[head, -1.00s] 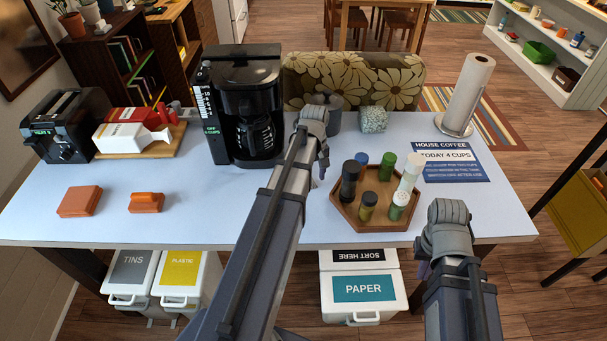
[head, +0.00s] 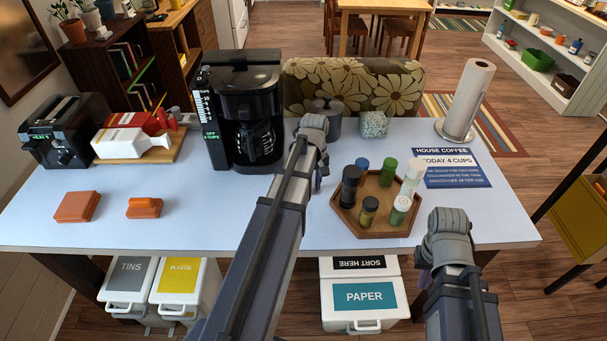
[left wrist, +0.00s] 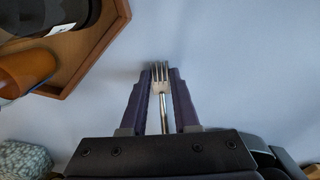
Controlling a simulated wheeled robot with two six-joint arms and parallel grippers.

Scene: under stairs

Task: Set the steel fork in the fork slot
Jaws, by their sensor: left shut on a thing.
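In the left wrist view, the steel fork (left wrist: 160,80) is held between the two purple fingers of my left gripper (left wrist: 160,76), tines showing past the fingertips. Its lower handle is hidden by the gripper body. The pale tabletop lies behind it. In the head view, my left gripper (head: 318,180) is over the table, between the coffee maker and the wooden hexagonal tray; its fingers are mostly hidden by my arm. My right gripper (head: 424,277) is low at the table's front edge, with its jaws hidden. I cannot make out a fork slot in either view.
The hexagonal tray (head: 345,216) holds several shakers and stands right of my left gripper. The coffee maker (head: 243,110) stands to the left. A grey canister (head: 328,112) and a speckled block (head: 373,125) stand behind.

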